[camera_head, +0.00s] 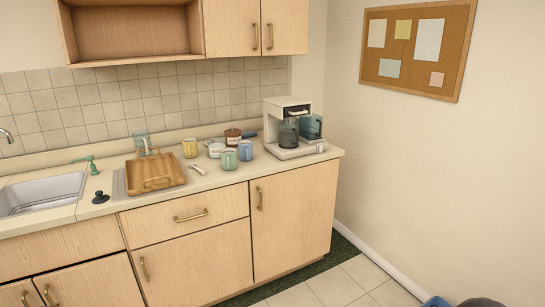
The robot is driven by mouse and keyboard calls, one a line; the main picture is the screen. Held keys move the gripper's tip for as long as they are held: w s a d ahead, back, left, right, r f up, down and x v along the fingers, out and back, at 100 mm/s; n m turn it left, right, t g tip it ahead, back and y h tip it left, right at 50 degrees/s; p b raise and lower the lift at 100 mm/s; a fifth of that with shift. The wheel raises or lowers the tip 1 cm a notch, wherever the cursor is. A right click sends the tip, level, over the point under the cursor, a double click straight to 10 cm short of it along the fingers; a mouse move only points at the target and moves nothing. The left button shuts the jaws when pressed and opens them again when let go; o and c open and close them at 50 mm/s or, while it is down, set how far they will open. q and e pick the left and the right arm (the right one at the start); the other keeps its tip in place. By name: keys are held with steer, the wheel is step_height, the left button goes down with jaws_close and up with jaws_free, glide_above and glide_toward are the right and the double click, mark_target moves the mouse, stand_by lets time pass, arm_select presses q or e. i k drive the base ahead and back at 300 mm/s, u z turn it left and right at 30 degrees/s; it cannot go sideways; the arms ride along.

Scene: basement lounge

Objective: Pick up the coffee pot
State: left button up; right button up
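The coffee pot (288,135) is a dark, see-through carafe. It sits upright on the base of a white coffee maker (280,106), under its brewing head. The coffee maker stands at the right end of the counter, near the wall corner. A blue-tinted clear container with a dark handle (312,127) is at the coffee maker's right side; I cannot tell whether it is a water tank. Neither of my grippers is in view.
Several mugs, including a green mug (229,159) and a blue mug (245,150), stand left of the coffee maker. A wooden tray (176,171) and sink (40,194) lie further left.

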mark_target(288, 132)
steer(key=z, duration=0.15)
steer(key=i, duration=2.75)
steer(key=z, duration=0.2)
